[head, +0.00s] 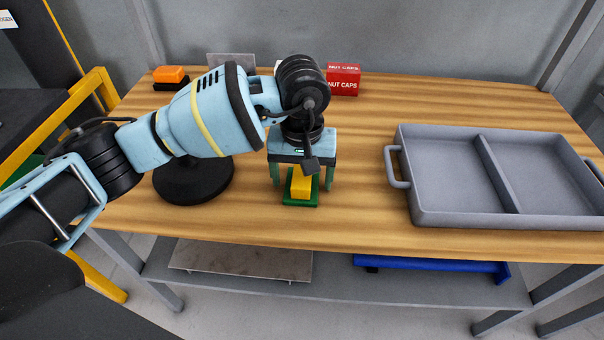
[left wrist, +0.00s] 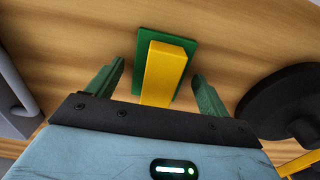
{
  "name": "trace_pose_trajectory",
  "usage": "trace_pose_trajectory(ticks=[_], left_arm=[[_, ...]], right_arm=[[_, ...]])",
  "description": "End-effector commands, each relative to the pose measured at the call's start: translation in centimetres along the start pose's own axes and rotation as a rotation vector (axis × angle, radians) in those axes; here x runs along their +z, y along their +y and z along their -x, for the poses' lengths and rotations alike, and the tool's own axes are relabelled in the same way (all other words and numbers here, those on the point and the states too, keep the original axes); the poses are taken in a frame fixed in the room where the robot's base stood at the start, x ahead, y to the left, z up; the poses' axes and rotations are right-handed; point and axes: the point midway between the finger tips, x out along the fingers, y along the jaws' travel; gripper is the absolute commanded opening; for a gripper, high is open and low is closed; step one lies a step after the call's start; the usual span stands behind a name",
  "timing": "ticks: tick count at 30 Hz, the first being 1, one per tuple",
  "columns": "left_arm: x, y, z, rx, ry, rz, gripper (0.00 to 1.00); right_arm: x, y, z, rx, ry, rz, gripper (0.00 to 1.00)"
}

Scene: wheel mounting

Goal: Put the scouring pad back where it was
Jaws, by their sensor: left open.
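The scouring pad, a yellow block with a green layer (head: 301,187), lies on the wooden table near its front edge. It also shows in the left wrist view (left wrist: 165,72), with the yellow part toward the camera and the green part against the table. My left gripper (head: 302,186) points down over the pad. Its two green fingers are open, one on each side of the pad, and in the left wrist view (left wrist: 158,85) a gap shows between each finger and the yellow block. My right gripper is not in view.
A grey two-compartment tray (head: 445,215) stands on the right. A black round base (head: 193,185) stands left of the pad. A red nut caps box (head: 343,80) and an orange-and-black object (head: 169,75) are at the back. The table between pad and tray is clear.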

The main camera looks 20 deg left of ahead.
Motion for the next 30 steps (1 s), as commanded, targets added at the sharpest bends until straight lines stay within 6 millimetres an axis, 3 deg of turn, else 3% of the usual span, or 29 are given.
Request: trace_pose_trajectory(ticks=[5,18,24,30], left_arm=[[-0.1,0.1,1.7,0.002,0.005,0.000,0.80],[-0.1,0.0,10.0,0.001,0.003,0.000,0.80],[0.0,0.0,11.9,0.001,0.001,0.000,0.80],[0.0,0.0,12.3,0.001,0.000,0.000,0.80]], right_arm=[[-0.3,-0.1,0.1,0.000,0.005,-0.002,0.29],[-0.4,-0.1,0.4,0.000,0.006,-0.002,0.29],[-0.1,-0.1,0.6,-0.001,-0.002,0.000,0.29],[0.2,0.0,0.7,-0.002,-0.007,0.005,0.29]])
